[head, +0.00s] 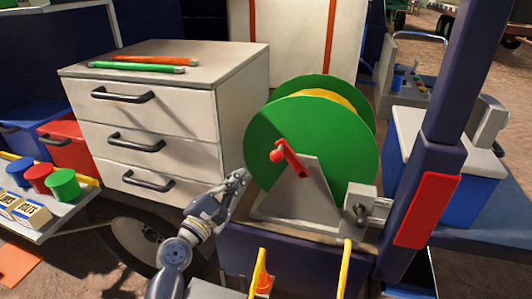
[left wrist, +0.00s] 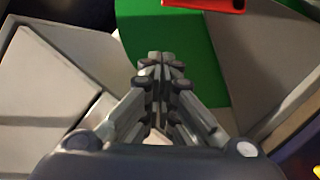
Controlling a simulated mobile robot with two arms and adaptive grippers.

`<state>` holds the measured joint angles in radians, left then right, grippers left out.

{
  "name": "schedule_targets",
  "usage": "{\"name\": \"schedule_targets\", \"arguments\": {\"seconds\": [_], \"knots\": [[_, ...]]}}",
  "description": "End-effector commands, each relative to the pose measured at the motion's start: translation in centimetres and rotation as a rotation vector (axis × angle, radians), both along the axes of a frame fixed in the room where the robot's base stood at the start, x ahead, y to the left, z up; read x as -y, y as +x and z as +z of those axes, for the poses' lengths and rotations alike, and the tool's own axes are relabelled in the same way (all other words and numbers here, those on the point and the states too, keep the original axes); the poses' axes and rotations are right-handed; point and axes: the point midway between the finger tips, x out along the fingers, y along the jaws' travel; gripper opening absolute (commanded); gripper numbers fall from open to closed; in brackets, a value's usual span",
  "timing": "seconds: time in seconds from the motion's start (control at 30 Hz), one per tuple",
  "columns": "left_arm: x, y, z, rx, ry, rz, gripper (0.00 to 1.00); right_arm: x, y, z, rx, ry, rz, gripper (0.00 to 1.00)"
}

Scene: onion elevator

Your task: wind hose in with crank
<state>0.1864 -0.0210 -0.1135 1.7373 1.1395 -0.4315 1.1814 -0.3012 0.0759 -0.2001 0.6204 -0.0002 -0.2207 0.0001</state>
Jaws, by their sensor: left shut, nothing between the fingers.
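A green hose reel (head: 312,140) with yellow hose (head: 326,97) wound on it stands on a grey bracket in the head view. A red crank (head: 289,158) with a round knob (head: 277,155) is on the reel's front face. My left gripper (head: 240,177) is left of the reel, below and left of the crank knob, apart from the crank. Its fingers (left wrist: 160,65) are shut and empty. In the left wrist view the green reel disc (left wrist: 185,45) is ahead of the fingers, and part of the red crank (left wrist: 205,4) shows at the top edge. My right gripper is not in view.
A white drawer cabinet (head: 155,115) with dark handles stands left of the reel. A dark blue post (head: 445,120) with a red panel (head: 427,210) stands to the right. Yellow hose or rail pieces (head: 345,268) rise at the front. Coloured cans (head: 63,183) sit on a left shelf.

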Motion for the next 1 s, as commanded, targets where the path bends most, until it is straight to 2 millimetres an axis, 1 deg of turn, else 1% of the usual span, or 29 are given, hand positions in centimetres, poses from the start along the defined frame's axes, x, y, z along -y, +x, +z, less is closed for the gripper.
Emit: {"name": "schedule_targets", "arguments": {"seconds": [0.03, 0.2, 0.43, 0.47, 0.5, 0.7, 1.0], "knots": [[0.5, 0.8, 0.5, 0.002, -0.001, -0.001, 0.00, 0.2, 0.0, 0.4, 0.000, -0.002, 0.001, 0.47], [2.0, 3.6, 0.8, 0.000, 0.001, 0.000, 0.00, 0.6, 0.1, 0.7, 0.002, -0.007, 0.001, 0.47], [3.9, 7.0, 1.3, 0.000, 0.001, 0.000, 0.00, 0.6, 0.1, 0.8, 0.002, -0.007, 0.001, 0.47], [4.2, 7.2, 1.6, 0.000, 0.002, 0.000, 0.00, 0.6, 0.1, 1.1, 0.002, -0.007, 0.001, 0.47], [4.7, 6.8, 2.3, -0.001, 0.002, -0.001, 0.00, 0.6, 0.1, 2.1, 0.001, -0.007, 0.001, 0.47], [6.2, 6.3, 3.4, 0.000, 0.002, 0.000, 0.00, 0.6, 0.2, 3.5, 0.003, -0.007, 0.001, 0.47], [6.9, 6.0, 3.6, 0.000, 0.004, 0.002, 0.00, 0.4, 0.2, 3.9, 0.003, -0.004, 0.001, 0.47]]}}
